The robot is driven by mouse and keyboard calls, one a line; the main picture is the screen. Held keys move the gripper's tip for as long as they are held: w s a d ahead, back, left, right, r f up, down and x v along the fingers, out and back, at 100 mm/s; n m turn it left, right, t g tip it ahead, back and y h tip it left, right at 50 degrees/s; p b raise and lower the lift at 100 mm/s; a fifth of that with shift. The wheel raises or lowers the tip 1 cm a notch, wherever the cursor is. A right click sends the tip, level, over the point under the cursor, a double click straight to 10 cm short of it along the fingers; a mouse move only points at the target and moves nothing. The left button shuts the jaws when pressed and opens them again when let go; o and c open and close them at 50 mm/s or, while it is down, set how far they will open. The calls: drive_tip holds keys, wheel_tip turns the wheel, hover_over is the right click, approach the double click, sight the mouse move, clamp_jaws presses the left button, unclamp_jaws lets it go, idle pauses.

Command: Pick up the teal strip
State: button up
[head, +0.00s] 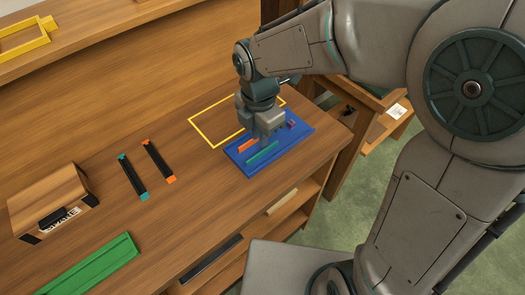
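The teal strip (263,153) lies on a blue tray (240,165) at the right part of the wooden table. An orange strip (248,144) and a small purple piece (292,124) are also on the tray. My gripper (266,142) points down over the tray, just behind the teal strip in the picture. Its fingers are small and partly hidden, so I cannot tell whether they are open or touch anything.
A yellow outline (206,134) is on the table behind the tray. Two black bars (133,178) (158,162) with coloured ends lie to the left. A wooden box (45,195) and a green tray (92,268) are farther left. Bare tabletop lies between.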

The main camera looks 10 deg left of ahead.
sight(261, 152)
wheel_tip(261, 152, down, 6)
drive_tip(key=shift+w+d+f, duration=0.15)
drive_tip(key=shift+f, duration=0.05)
idle(0.3)
clamp_jaws()
